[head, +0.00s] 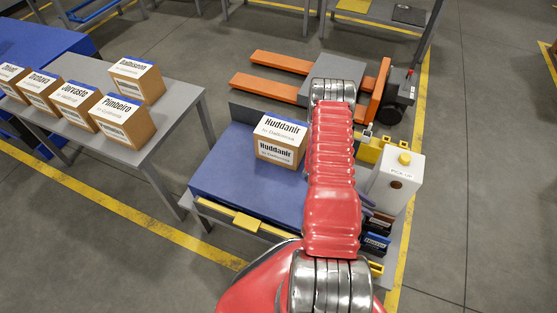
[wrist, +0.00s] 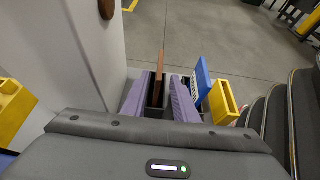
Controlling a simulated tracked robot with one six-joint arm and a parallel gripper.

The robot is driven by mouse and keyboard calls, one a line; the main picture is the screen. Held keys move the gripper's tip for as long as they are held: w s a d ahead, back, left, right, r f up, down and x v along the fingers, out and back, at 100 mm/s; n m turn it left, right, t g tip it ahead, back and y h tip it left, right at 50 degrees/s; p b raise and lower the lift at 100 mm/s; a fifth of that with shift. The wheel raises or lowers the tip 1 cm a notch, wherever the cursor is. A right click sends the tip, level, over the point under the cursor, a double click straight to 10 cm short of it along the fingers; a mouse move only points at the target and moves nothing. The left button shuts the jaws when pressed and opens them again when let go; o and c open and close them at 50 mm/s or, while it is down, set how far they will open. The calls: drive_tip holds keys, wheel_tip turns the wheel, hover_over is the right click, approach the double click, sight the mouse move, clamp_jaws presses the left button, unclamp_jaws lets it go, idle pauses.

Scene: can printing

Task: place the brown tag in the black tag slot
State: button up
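In the wrist view the brown tag (wrist: 159,76) stands upright between the two purple-padded fingers of my gripper (wrist: 158,102). A gap shows between the tag and each pad, so the gripper looks open around it. A dark holder (wrist: 154,101) shows low around the tag; whether it is the black tag slot I cannot tell. In the head view a brown tag (head: 380,217) shows by a dark holder beside my red arm, and my gripper is mostly hidden behind the arm.
A blue tag (wrist: 203,78) and a yellow holder (wrist: 222,101) stand close right of the fingers. The white PICK UP box (head: 398,183) stands close by, at left in the wrist view. A Huddanir carton (head: 280,141) sits on the blue surface (head: 225,176).

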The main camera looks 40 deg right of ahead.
drive_tip(key=w+a+r+m+t, duration=0.2)
drive_tip(key=w+a+r+m, duration=0.1)
drive_tip(key=w+r, duration=1)
drive_tip(key=w+a+r+m+t+y, duration=0.1)
drive_tip(key=w+a+r+t, duration=0.15)
drive_tip(key=a+r, duration=0.45)
drive_tip(key=w+a+r+m+t, duration=0.1)
drive_tip(key=w+a+r+t, duration=0.2)
drive_tip(key=r, duration=0.9)
drive_tip(key=s+a+r+t+y, duration=0.2)
drive_tip(key=a+r, duration=0.4)
drive_tip(key=a, duration=0.4)
drive_tip(key=s+a+r+t+y, duration=0.1)
drive_tip(key=a+r+t, duration=0.3)
drive_tip(key=a+r, duration=0.3)
drive_tip(key=s+a+r+m+t+y, duration=0.1)
drive_tip(key=s+a+r+t+y, duration=0.1)
drive_tip(key=a+r, duration=0.5)
drive_tip(key=a+t, duration=0.1)
drive_tip(key=a, duration=0.5)
drive_tip(key=shift+s+a+r+y, duration=0.15)
drive_tip(key=shift+s+r+y, duration=0.1)
drive_tip(key=shift+s+y, duration=0.1)
